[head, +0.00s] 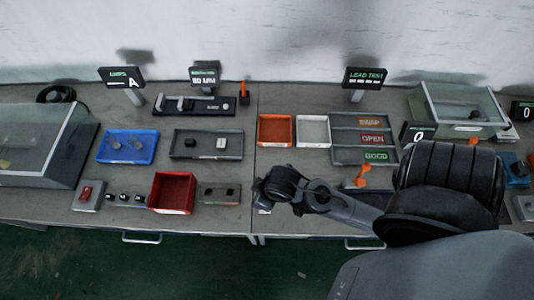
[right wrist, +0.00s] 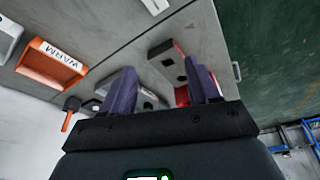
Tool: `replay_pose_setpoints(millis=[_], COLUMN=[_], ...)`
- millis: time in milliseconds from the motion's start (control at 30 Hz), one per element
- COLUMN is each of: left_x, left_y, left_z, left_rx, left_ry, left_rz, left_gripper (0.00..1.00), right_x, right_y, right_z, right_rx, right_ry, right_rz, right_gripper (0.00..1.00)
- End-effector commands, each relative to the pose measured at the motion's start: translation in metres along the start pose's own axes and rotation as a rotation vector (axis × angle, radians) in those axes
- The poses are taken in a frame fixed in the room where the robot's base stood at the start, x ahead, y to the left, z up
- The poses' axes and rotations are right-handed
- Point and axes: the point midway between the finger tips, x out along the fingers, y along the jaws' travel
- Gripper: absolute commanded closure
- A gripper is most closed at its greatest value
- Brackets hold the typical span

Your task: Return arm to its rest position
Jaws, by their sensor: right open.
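My right arm (head: 345,205) reaches in from the right in the head view, over the front of the bench. Its dark wrist end (head: 280,186) is above the bench near the seam between the two tables, and its fingers cannot be made out there. In the right wrist view my right gripper (right wrist: 163,80) is open, with two purple fingers apart and nothing held between them. Beyond the fingers lie a grey block with dark holes (right wrist: 168,60) and part of a red bin (right wrist: 181,95). My left gripper is not in view.
The red bin (head: 172,192) and a grey fixture (head: 220,194) stand left of my wrist. A blue tray (head: 127,147), dark tray (head: 207,145), orange tray (head: 275,131) and white tray (head: 313,131) lie behind. Sorting trays (head: 364,138) and glass-lidded machines stand farther out.

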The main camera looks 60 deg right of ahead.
Motion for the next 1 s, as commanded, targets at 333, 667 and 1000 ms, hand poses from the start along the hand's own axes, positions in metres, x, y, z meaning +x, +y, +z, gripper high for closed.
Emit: replay_pose_setpoints(millis=[333, 667, 1000], left_x=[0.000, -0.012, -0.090], left_y=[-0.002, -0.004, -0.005], left_z=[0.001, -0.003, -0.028], left_rx=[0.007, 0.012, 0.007], left_ry=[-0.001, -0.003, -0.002], left_rz=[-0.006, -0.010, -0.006], left_gripper=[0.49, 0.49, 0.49], right_x=[-0.017, -0.030, -0.108], right_y=[0.000, 0.000, 0.002], right_z=[0.013, 0.009, -0.015], right_rx=[-0.079, -0.078, -0.078], right_ry=[0.012, 0.011, 0.010], right_rz=[-0.009, -0.009, -0.009], right_gripper=[0.40, 0.40, 0.40])
